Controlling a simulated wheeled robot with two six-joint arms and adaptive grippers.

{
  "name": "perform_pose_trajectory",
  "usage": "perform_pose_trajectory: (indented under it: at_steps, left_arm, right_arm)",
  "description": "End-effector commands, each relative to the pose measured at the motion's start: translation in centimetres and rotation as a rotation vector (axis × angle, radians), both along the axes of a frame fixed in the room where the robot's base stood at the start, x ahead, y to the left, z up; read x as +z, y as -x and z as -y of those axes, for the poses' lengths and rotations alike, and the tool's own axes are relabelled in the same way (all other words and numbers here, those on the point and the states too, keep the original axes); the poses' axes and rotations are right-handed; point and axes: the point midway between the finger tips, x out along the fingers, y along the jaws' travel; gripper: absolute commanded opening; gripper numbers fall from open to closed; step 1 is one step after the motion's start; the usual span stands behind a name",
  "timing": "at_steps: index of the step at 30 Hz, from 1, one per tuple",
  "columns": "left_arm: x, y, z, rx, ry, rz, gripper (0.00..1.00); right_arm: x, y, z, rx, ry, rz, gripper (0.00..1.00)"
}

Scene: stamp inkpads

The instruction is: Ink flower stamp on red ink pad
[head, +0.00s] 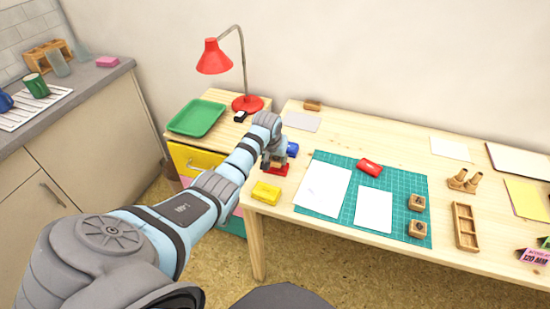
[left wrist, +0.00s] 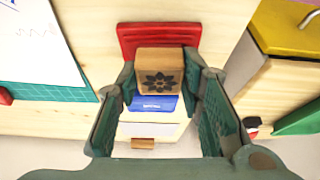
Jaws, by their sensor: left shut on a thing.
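My left gripper (head: 272,161) is shut on a small wooden block stamp (left wrist: 160,72). A dark flower picture shows on the face turned to the wrist camera. The red ink pad (head: 279,170) is just below the gripper in the head view. In the left wrist view the red ink pad (left wrist: 158,32) shows behind the stamp, partly covered by it. I cannot tell whether the stamp touches the pad. The stamp's underside is hidden. My right gripper is not in view.
A blue ink pad (head: 292,149) lies behind the gripper and a yellow one (head: 266,192) in front. A teal mat (head: 398,182) to the right holds white papers, a red object (head: 369,168) and two wooden stamps (head: 417,203). A red lamp (head: 214,57) and green tray (head: 197,118) stand left.

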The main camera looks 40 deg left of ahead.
Motion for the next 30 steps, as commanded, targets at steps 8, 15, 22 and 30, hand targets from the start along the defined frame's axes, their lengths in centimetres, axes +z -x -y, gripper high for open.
perform_pose_trajectory:
  at_steps: [8, 15, 22, 30]
  left_arm:
    - [-0.25, 0.00, 0.02, 0.000, 0.000, 0.000, 0.14]
    - [-0.24, -0.01, 0.02, 0.000, 0.000, 0.000, 0.14]
    - [-0.26, -0.01, 0.02, 0.000, 0.000, 0.000, 0.14]
    - [-0.34, 0.01, 0.03, 0.000, 0.000, -0.001, 0.14]
  right_arm:
    - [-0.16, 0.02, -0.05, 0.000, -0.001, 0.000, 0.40]
    - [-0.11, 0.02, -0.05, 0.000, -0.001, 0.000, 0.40]
    - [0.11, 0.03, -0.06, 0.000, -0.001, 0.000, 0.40]
    - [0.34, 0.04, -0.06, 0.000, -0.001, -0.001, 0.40]
